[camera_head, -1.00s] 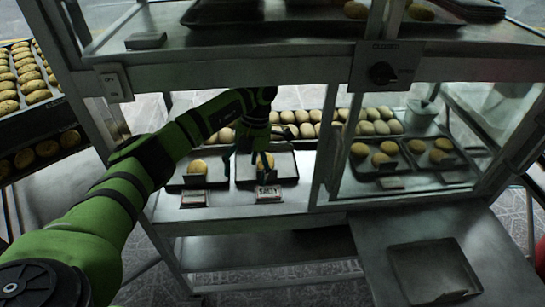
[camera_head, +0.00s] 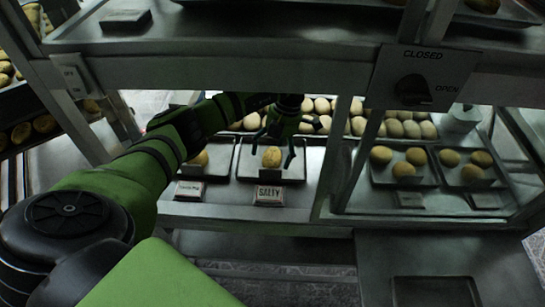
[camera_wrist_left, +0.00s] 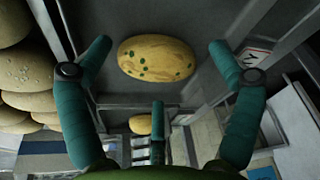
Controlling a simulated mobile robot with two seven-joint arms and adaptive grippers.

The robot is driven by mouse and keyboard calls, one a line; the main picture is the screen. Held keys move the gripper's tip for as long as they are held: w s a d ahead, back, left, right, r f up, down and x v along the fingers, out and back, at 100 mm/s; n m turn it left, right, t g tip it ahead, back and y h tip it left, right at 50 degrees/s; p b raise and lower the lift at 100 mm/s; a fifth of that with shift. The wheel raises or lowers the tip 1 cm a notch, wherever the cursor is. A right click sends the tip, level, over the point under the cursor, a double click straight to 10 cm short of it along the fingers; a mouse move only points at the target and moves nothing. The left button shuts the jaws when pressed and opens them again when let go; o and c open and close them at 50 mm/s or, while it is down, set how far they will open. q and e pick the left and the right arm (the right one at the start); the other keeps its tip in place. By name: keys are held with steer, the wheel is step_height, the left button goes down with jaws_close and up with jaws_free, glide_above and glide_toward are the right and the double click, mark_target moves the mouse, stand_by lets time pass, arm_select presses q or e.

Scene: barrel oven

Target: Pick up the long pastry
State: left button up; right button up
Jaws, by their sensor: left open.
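A long yellow-brown pastry with green specks (camera_head: 271,157) lies on a dark tray (camera_head: 243,171) behind a small SALTY sign (camera_head: 269,195). My left gripper (camera_head: 275,158) reaches in under the upper shelf, with its fingers spread around the pastry. In the left wrist view, the same pastry (camera_wrist_left: 157,58) lies between the two outer open fingertips (camera_wrist_left: 161,47). A gap shows on both sides, and nothing is held. The third finger is below it in the picture. My right gripper is not in view.
An upper shelf edge (camera_head: 230,60) with a CLOSED/OPEN knob (camera_head: 414,90) hangs over the trays. Another pastry (camera_head: 200,158) is on the tray to the left. Several buns (camera_head: 392,128) stand behind, and a metal post (camera_head: 352,165) rises to the right.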

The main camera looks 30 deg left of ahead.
arm_select(q)
steer(key=shift+s+f, duration=0.15)
steer(key=shift+f, duration=0.3)
steer(key=c, duration=1.3)
steer(key=shift+s+f, duration=0.1)
